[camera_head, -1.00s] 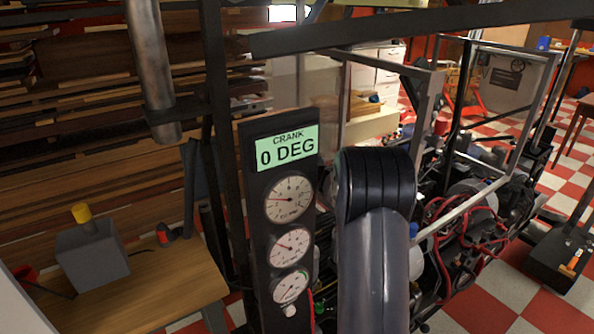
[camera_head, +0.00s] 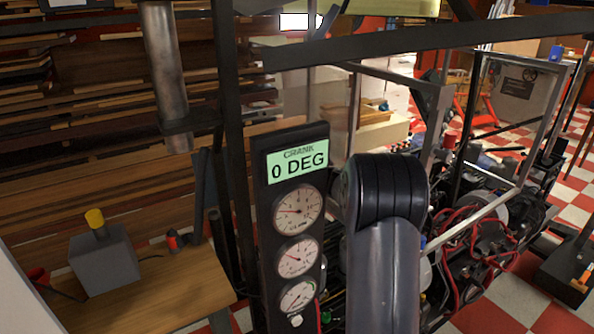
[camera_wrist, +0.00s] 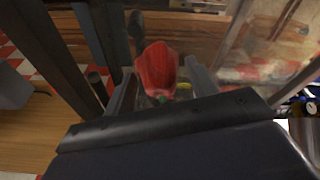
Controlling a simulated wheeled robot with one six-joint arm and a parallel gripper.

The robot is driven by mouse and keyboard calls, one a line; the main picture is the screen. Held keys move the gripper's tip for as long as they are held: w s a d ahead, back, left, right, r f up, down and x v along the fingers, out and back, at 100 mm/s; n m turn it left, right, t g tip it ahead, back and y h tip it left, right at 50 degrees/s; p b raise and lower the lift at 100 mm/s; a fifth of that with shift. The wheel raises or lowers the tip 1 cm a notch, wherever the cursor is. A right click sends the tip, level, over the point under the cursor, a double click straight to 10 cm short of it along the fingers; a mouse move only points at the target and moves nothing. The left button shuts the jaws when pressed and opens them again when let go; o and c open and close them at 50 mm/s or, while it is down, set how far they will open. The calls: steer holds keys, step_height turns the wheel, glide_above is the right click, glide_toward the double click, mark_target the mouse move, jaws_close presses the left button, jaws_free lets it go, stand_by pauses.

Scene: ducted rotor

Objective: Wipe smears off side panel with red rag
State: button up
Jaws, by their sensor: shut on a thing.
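My gripper (camera_wrist: 160,84) is shut on the red rag (camera_wrist: 157,70), which sticks up between the fingers in the wrist view. In the head view, my arm hides the gripper and rag. A clear panel (camera_wrist: 270,52) in a metal frame stands to the right of the rag in the wrist view, apart from it. Brownish, hazy patches show on or through it; I cannot tell smears from what is behind. In the head view, a clear panel (camera_head: 332,108) shows behind the gauge column, and another framed clear panel (camera_head: 518,90) stands at the right.
A gauge column (camera_head: 293,230) reading "CRANK 0 DEG" stands left of my arm. Dark frame bars (camera_head: 420,40) cross above. A wooden bench (camera_head: 190,290) with a grey box (camera_head: 103,262) is at left. Machinery with red hoses (camera_head: 480,235) fills the right.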

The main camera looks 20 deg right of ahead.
steer(key=shift+w+d+f, duration=0.1)
steer(key=shift+w+d, duration=0.1)
steer(key=shift+d, duration=0.7)
steer(key=shift+w+d+r, duration=0.1)
steer(key=shift+w+d, duration=0.05)
steer(key=shift+d, duration=0.75)
steer(key=shift+w+d+f, duration=0.1)
steer(key=shift+w+d, duration=0.1)
steer(key=shift+d, duration=0.7)
steer(key=shift+s+a+b, duration=0.2)
steer(key=shift+a+b, duration=0.5)
steer(key=shift+a, duration=0.4)
steer(key=shift+s+a+b, duration=0.25)
steer(key=shift+a+b, duration=0.5)
steer(key=shift+a, duration=0.4)
steer(key=shift+s+a+b, duration=0.2)
steer(key=shift+a+b, duration=0.5)
steer(key=shift+a, duration=0.4)
steer(key=s+d+b, duration=0.1)
steer(key=s+b, duration=0.1)
steer(key=s, duration=0.3)
steer(key=shift+s+d, duration=0.3)
steer(key=shift+s, duration=0.1)
steer(key=shift+s, duration=0.1)
